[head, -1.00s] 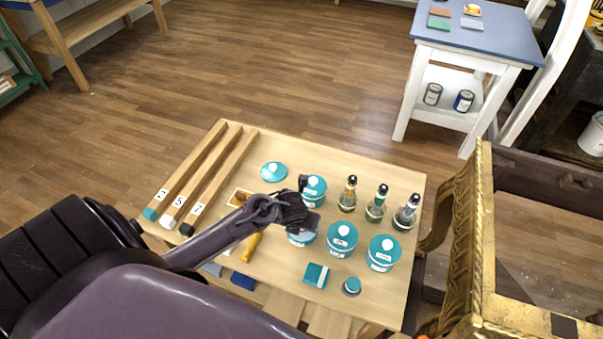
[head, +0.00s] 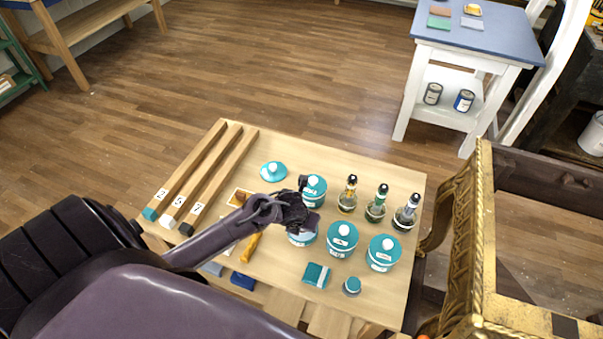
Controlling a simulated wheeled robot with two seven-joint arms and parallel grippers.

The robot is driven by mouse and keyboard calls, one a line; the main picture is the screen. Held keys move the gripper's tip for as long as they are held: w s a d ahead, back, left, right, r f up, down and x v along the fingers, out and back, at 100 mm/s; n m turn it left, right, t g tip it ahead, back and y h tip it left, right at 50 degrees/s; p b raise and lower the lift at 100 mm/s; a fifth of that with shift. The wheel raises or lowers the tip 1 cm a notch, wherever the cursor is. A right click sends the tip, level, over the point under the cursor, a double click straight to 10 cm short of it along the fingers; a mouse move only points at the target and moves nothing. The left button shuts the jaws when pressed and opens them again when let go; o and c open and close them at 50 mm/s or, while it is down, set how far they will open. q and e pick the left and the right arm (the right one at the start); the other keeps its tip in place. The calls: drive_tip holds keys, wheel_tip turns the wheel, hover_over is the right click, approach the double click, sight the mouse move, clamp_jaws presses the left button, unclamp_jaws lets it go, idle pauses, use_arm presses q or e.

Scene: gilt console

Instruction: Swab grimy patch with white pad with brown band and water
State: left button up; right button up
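My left gripper (head: 300,207) is over the table (head: 380,170), right above a teal jar (head: 301,238) that stands without its lid. The gripper's dark parts cover most of the jar's mouth. I cannot tell whether it is open or shut, or whether it holds a pad. A teal lid (head: 274,171) lies on the table beyond it. No white pad with a brown band can be made out. The gilt console (head: 482,230) is at the right, with a dark patch (head: 564,325) on its near rail. My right gripper is not in view.
Lidded teal jars (head: 342,238) stand close right of the gripper, and stoppered bottles (head: 376,205) stand behind them. A teal pad with a pale band (head: 316,275) and a small teal-topped pot (head: 352,286) lie in front. Numbered wooden sticks (head: 200,180) lie at left.

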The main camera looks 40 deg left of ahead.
use_arm(q)
drive_tip(key=shift+f, duration=0.35)
drive_tip(key=shift+s+f, duration=0.1)
idle(1.2)
wheel_tip(320, 180, up, 7)
drive_tip(key=p, duration=0.7)
idle(1.5)
